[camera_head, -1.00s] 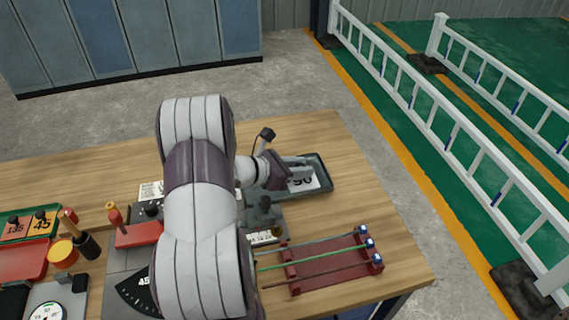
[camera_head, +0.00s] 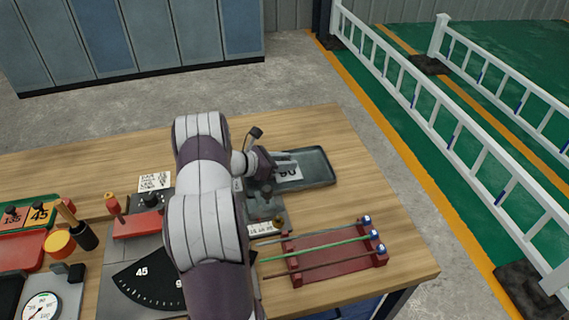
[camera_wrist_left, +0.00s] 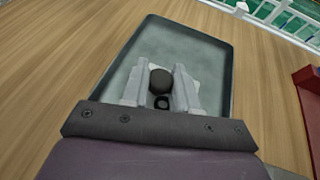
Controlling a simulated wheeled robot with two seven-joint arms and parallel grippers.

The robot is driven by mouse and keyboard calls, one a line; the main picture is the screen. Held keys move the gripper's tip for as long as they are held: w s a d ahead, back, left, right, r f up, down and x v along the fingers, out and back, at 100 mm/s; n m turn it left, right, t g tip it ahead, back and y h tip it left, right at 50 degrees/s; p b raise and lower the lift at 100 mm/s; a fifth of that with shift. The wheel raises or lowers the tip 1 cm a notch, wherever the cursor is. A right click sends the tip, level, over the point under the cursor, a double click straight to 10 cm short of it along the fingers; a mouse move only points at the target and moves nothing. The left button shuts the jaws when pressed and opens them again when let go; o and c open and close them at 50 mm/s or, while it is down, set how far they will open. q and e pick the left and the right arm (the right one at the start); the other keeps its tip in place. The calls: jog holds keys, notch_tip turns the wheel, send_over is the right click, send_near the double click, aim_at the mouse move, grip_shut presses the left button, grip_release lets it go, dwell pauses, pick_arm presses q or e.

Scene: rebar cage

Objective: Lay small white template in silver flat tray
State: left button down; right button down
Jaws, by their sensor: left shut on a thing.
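The small white template (camera_head: 291,173), marked "90", shows in the head view at the end of my left arm. My left gripper (camera_head: 285,162) is shut on it by its dark knob; the knob (camera_wrist_left: 161,81) sits between the two fingers (camera_wrist_left: 160,93) in the left wrist view. The silver flat tray (camera_head: 323,168) is a shallow grey rectangle on the table, and its floor (camera_wrist_left: 197,45) lies under and beyond the template. The template is over the tray's near-left part. I cannot tell whether it touches the floor. Fingers hide much of it. My right gripper is not in view.
A red rack (camera_head: 345,268) with coloured rods stands in front of the tray. A grey fixture (camera_head: 262,205) is close beside the tray. A dial gauge (camera_head: 42,307), an angle plate (camera_head: 148,283) and handled tools crowd the left. The table behind the tray is bare.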

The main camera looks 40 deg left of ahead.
pick_arm(q)
jog(key=shift+s+d+b, duration=0.1)
jog(key=shift+b, duration=0.2)
jog(key=c, duration=0.9)
grip_release()
jog(key=shift+o, duration=0.2)
